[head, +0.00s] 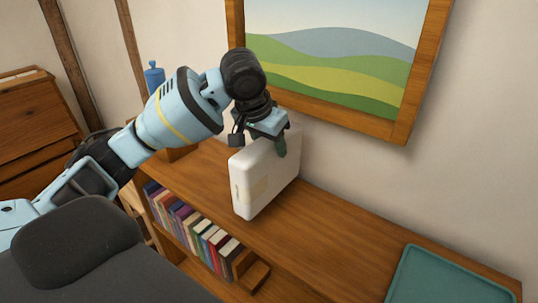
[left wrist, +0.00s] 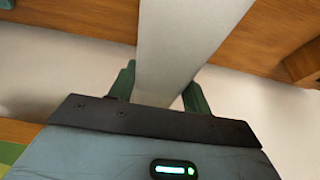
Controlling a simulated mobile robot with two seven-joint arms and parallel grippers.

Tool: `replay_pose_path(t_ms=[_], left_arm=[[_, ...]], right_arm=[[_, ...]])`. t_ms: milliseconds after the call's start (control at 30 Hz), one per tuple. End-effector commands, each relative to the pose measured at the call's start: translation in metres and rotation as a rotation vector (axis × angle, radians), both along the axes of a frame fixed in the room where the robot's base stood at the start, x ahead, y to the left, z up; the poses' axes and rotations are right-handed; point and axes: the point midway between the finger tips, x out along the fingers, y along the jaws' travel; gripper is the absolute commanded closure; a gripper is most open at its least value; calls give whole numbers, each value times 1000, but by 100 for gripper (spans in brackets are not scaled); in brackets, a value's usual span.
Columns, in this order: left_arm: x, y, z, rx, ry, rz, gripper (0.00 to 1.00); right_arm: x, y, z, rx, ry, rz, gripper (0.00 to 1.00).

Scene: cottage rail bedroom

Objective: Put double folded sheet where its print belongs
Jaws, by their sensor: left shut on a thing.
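The folded sheet (head: 270,172) is a thick white block standing on edge over the wooden shelf top. Its narrow end, toward the left, bears a pale beige patch; any print on it is too small to read. My left gripper (head: 262,138) is above it, shut on its upper edge with a finger on either side. In the left wrist view the sheet (left wrist: 188,38) runs as a pale strip between the green fingers of my left gripper (left wrist: 160,92). I cannot tell whether its bottom edge touches the shelf. My right gripper is not in view.
The low wooden shelf (head: 325,227) holds several books (head: 195,225) below. A teal tray (head: 445,278) lies at its right end. A framed landscape picture (head: 335,55) hangs behind. A blue bottle (head: 154,76) stands beyond my arm. The shelf top between sheet and tray is clear.

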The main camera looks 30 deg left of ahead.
Motion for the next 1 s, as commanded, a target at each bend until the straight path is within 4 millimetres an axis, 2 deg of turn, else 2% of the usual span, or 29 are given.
replay_pose_path(t_ms=[167, 467, 867, 900, 1000], left_arm=[[0, 0, 0, 0, -4, 0, 100], [0, 1, -32, 0, -3, 1, 100], [0, 0, -36, -2, -4, 1, 100], [0, 0, -37, 0, -1, 0, 49], [0, 0, -37, 0, -1, 0, 36]], right_arm=[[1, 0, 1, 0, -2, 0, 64], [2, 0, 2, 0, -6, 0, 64], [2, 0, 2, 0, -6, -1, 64], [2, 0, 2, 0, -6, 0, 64], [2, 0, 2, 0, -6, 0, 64]])
